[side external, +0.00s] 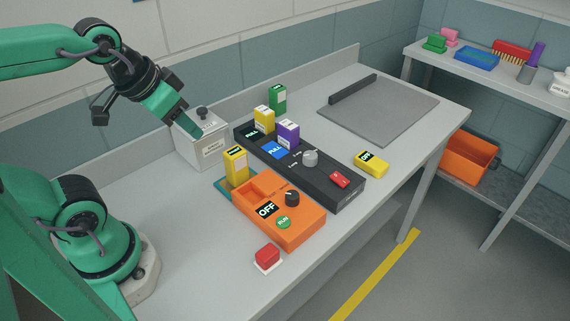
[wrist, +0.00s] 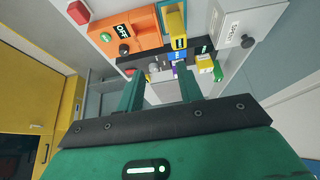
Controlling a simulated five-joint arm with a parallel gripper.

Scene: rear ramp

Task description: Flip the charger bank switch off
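The charger bank (side external: 350,199) is a long dark unit on the bench, with a yellow pack (side external: 264,120) and a purple pack (side external: 288,134) standing in it. A red switch (side external: 340,180) sits near its right end, beside a grey knob (side external: 310,158). Which way the switch is set I cannot tell. My gripper (side external: 194,130) is high up at the left in the side view, near the grey lidded box and well away from the switch. In the wrist view my gripper (wrist: 161,88) has its two green fingers apart with nothing between them.
An orange unit (side external: 310,230) with an OFF display, black knob and green button stands in front of the bank. A red button (side external: 267,257), a yellow block (side external: 371,163), a green pack (side external: 278,98) and the lidded box (side external: 205,148) are nearby. A grey plate (side external: 385,110) lies behind right.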

